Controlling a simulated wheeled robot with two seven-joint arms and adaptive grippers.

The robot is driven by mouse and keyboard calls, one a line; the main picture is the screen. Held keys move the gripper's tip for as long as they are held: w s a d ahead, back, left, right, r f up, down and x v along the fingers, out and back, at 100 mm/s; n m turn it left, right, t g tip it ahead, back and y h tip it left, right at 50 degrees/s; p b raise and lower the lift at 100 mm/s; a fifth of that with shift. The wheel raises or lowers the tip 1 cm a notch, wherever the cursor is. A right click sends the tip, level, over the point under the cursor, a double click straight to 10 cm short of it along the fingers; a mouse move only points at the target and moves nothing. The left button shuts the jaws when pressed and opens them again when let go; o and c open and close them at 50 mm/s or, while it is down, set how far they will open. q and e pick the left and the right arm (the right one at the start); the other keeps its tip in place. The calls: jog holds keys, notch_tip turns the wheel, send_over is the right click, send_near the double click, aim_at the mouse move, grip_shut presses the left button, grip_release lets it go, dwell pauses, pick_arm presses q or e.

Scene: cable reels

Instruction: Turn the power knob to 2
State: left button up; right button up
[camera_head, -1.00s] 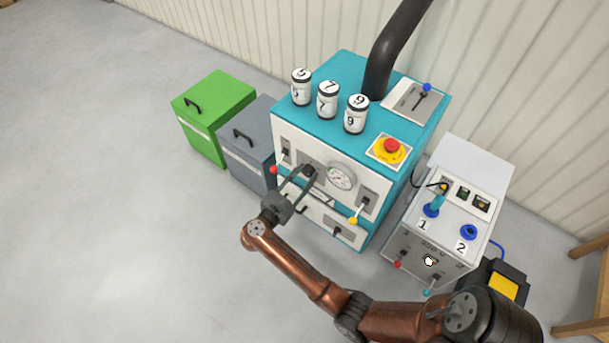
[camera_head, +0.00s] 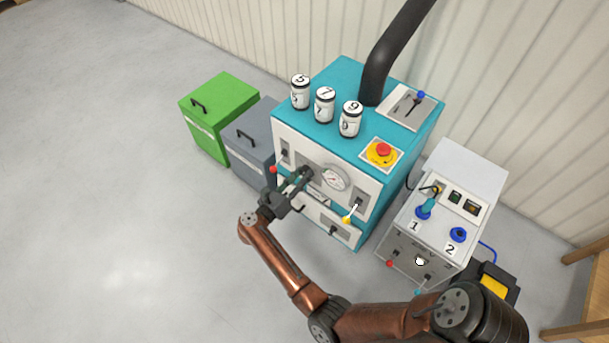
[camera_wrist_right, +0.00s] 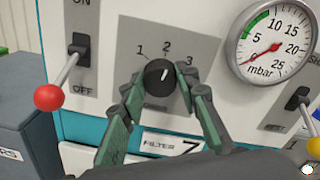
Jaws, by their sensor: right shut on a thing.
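The power knob (camera_wrist_right: 157,76) is a round black knob on a grey plate marked 1, 2 and 3, on the front of the teal and white machine (camera_head: 345,130). Its white mark points up and slightly right, towards the 2 (camera_wrist_right: 167,46) in the right wrist view. My right gripper (camera_wrist_right: 161,84) is shut on the knob, with one green-grey finger at each side. In the head view my right gripper (camera_head: 300,182) is at the machine's front, and the knob is mostly hidden there. My left gripper is not in view.
A red-tipped switch lever (camera_wrist_right: 49,97) is left of the knob and a yellow-tipped one (camera_head: 347,219) is to the right. The pressure gauge (camera_wrist_right: 274,45) is upper right of the knob. A grey bin (camera_head: 250,150), a green bin (camera_head: 220,110) and a grey power unit (camera_head: 455,190) flank the machine.

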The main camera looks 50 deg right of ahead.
jog(key=shift+a+n, duration=0.1)
jog(key=shift+n, duration=0.2)
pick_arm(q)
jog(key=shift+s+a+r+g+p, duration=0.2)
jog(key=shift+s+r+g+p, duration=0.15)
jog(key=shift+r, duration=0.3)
pick_arm(e)
jog(key=shift+n, duration=0.7)
jog(key=shift+f, duration=0.1)
jog(key=o, duration=1.2)
jog(key=shift+c, duration=0.2)
jog(key=s+a, duration=0.1)
jog(key=a, duration=1.1)
jog(key=shift+r, duration=0.25)
jog(key=shift+s, duration=0.1)
